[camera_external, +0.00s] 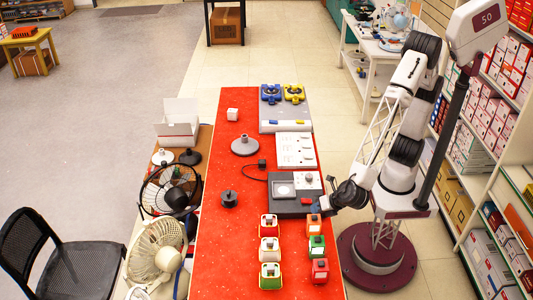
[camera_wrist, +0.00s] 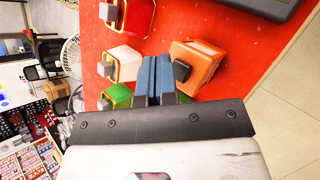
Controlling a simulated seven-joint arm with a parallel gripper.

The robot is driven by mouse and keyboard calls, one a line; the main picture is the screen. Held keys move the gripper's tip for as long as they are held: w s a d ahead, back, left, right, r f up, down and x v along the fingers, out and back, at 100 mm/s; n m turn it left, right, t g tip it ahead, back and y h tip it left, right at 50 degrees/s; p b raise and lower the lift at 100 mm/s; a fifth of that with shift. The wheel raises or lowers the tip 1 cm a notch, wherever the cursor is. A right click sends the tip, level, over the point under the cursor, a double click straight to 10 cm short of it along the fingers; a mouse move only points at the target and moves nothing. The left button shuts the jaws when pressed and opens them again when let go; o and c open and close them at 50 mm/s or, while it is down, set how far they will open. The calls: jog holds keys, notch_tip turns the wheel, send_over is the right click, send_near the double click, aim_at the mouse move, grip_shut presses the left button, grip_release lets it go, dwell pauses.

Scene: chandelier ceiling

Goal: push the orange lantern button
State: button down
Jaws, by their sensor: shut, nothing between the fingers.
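The orange lantern (camera_external: 313,229) stands at the right edge of the red table, first in the right-hand column of lanterns. In the wrist view the orange lantern (camera_wrist: 202,62) is just right of my fingers, its dark square button (camera_wrist: 182,71) facing them. My gripper (camera_external: 311,203) is low over the table edge, close to the orange lantern. In the wrist view its blue fingers (camera_wrist: 155,68) are together and empty. They appear beside the button; I cannot tell whether they touch the lantern.
The red lantern (camera_external: 268,226), white lantern (camera_external: 269,250) and green lantern (camera_external: 270,277) form the left column. Another green lantern (camera_external: 317,249) and red lantern (camera_external: 320,272) follow the orange one. A dark grey device (camera_external: 288,208) lies behind. The table's left strip is mostly clear.

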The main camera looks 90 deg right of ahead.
aim_at(315, 216)
jog(key=shift+r, duration=2.85)
jog(key=s+d+r+m+g, duration=0.1)
jog(key=d+r+m, duration=0.25)
jog(key=d, duration=0.55)
jog(key=s+d+r+m+g, duration=0.2)
jog(key=d+m, duration=0.2)
jog(key=d, duration=0.5)
jog(key=s+d+r+m+g, duration=0.1)
jog(key=d+r+m, duration=0.2)
jog(key=d, duration=0.7)
jog(key=s+d+r+m+g+y, duration=0.1)
jog(key=s+d+m+y, duration=0.1)
jog(key=s+d+m, duration=0.4)
jog(key=s+d+r+m+y, duration=0.1)
jog(key=s+d+m, duration=0.5)
jog(key=s+d, duration=0.4)
jog(key=s, duration=0.2)
jog(key=shift+s+r+g+y, duration=0.25)
jog(key=shift+s+g+y, duration=0.05)
jog(key=shift+g+y, duration=0.1)
